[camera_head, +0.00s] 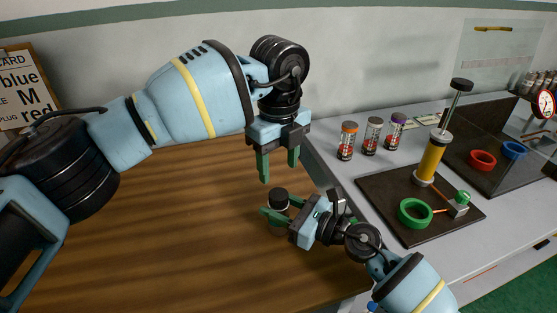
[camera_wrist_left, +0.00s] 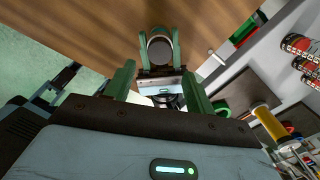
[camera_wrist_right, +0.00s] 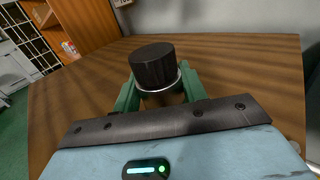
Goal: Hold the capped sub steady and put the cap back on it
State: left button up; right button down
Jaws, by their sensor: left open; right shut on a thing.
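The capped sub (camera_head: 279,197) stands upright at the right end of the wooden table. It has a black cylindrical top with a silvery rim below it, clear in the right wrist view (camera_wrist_right: 155,66). I cannot tell whether the black top is the cap or the sub's own body; no separate cap shows. My right gripper (camera_head: 280,209) is shut around the sub below the black top, its fingers hiding the lower part. My left gripper (camera_head: 279,169) is open and empty, pointing down above the sub and apart from it. The left wrist view shows the sub's round top (camera_wrist_left: 160,46).
A dark mat (camera_head: 385,205) on the grey bench at the right carries a green ring (camera_head: 414,212) and a yellow cylinder (camera_head: 432,158). Several jars (camera_head: 347,141) stand behind it. Red (camera_head: 482,160) and blue rings (camera_head: 514,149) lie farther right. The wooden table's left part is clear.

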aim_at(278, 194)
pick_arm(q)
jog(key=n, duration=0.4)
jog(key=shift+r+n, duration=0.1)
jog(key=shift+n, duration=0.2)
jog(key=shift+f, duration=4)
jog(key=shift+c, duration=0.4)
